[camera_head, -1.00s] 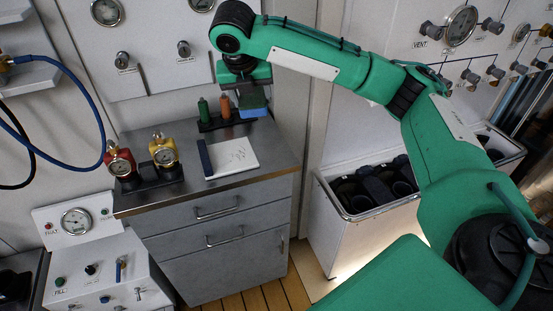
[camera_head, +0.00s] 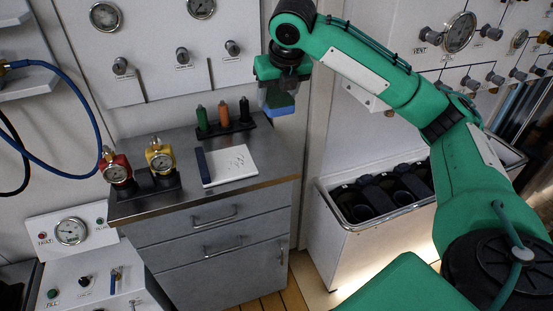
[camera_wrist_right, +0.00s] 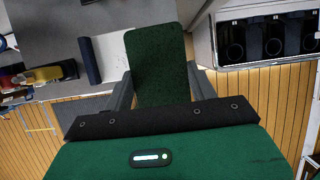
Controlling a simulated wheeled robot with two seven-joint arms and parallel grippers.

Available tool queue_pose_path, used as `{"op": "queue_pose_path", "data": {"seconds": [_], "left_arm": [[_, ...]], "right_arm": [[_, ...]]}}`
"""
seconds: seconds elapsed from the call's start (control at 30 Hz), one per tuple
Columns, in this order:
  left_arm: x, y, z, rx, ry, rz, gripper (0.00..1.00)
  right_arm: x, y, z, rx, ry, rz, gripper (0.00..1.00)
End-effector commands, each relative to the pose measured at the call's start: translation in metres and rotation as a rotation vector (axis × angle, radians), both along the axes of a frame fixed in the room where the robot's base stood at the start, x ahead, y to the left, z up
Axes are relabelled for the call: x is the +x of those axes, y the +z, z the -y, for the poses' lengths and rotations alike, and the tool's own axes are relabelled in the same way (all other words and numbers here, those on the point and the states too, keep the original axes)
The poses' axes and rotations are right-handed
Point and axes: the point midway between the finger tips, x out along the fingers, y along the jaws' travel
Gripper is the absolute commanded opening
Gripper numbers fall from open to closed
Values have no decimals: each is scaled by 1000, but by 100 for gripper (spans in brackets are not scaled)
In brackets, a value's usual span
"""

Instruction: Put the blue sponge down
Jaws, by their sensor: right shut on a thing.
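The blue sponge (camera_head: 281,112) hangs in the air at the back right of the cabinet top, with its blue face low in the head view. In the right wrist view its dark green face (camera_wrist_right: 157,65) fills the space between the fingers. My right gripper (camera_head: 278,97) is shut on it; the fingers (camera_wrist_right: 157,88) press its two sides. The steel cabinet top (camera_head: 270,165) lies lower and to the left of the sponge in the head view. My left gripper is not in view.
A white-sided bin with black cylinders (camera_head: 372,238) stands right of the cabinet. The top's front right is bare.

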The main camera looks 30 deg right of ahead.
Motion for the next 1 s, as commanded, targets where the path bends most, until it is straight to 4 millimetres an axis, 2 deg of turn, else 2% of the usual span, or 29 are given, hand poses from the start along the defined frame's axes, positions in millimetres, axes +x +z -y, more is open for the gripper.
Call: {"op": "queue_pose_path", "data": {"seconds": [0.03,0.3,0.5,0.73,0.8,0.83,1.0], "left_arm": [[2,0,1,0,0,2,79],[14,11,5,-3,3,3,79],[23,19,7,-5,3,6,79],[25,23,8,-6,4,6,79],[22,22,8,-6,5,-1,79],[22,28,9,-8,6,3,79],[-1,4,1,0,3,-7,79]], "right_arm": [[-1,-15,0,-2,1,-8,37],[-2,-88,0,-1,1,-6,37],[-1,-129,0,-1,0,-4,37],[-1,-148,0,-1,1,-2,37],[-2,-160,0,-1,1,-6,37],[-1,-158,0,0,1,-4,37],[-1,-168,0,0,0,-4,37]]}}
